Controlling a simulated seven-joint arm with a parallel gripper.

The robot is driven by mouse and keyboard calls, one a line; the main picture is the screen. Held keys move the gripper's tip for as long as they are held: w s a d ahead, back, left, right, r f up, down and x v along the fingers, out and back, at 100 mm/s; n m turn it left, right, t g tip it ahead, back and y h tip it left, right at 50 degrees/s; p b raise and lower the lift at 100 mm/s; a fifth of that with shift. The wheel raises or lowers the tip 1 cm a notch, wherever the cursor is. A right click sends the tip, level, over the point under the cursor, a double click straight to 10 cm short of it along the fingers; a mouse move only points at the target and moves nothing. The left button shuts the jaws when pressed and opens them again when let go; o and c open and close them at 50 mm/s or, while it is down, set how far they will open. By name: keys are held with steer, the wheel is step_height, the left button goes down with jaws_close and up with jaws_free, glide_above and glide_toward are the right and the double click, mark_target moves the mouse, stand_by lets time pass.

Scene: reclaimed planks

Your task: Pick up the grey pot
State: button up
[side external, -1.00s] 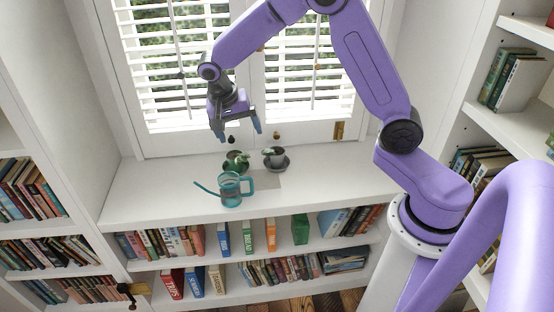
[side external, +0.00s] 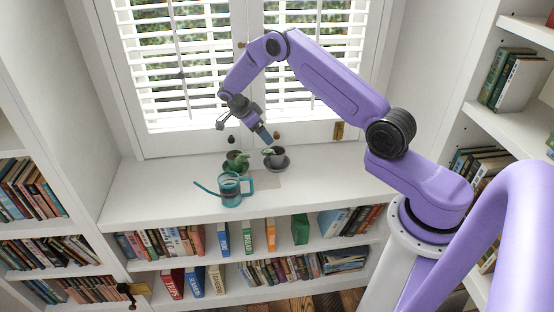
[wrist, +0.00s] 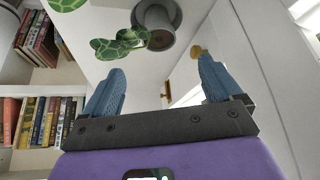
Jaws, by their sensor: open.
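The grey pot (side external: 277,160) stands on a dark saucer (side external: 287,166) on the white ledge and holds a small green plant. In the wrist view the pot (wrist: 152,18) is at the top centre, with its round green leaves (wrist: 122,43) at its left. My gripper (side external: 243,130) is open and empty above the ledge, tilted, up and to the left of the pot. In the wrist view my two blue fingers (wrist: 160,66) are spread apart, with the pot beyond them and not touching.
A second potted plant (side external: 236,162) stands close to the left of the grey pot. A teal watering can (side external: 230,190) stands in front of it. The window with white blinds (side external: 165,60) is behind. The ledge (side external: 140,188) is clear at both sides; books fill shelves below.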

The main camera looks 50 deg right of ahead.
mark_target(277, 151)
steer(key=x, duration=1.3)
steer(key=shift+s+f, duration=0.1)
steer(key=shift+f, duration=0.1)
steer(key=c, duration=1.4)
steer(key=shift+c, duration=0.2)
steer(key=shift+r, duration=0.1)
steer(key=shift+r, duration=0.45)
step_height(277, 151, up, 2)
steer(key=s+a+r, duration=0.5)
steer(key=s+r, duration=0.8)
